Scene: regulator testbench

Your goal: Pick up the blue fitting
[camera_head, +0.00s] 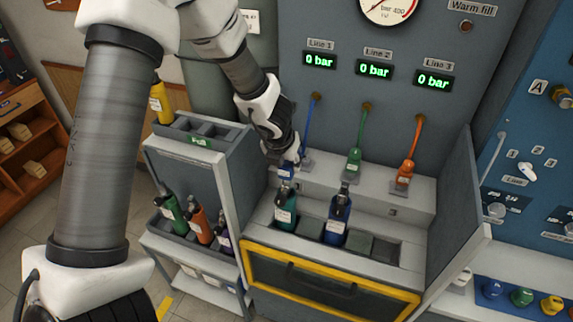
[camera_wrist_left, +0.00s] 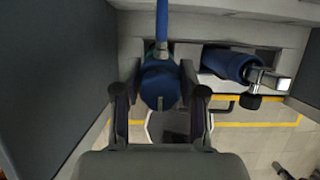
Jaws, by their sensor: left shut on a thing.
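The blue fitting (camera_head: 288,171) is at the end of the blue hose under the Line 1 display in the head view. My left gripper (camera_head: 290,158) is shut on it from above. In the left wrist view the blue fitting (camera_wrist_left: 160,84) sits between the two fingers (camera_wrist_left: 160,100), with the blue hose (camera_wrist_left: 161,20) running up from it. In the head view it is just above the green bottle (camera_head: 285,210) in the bench; I cannot tell if they touch. My right gripper is not in view.
A blue bottle (camera_head: 338,214) stands in the bench right of the green one; its metal valve (camera_wrist_left: 266,80) is close to my fingers. Green (camera_head: 355,160) and orange (camera_head: 404,172) fittings are on the back ledge. A side rack (camera_head: 215,165) stands at left.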

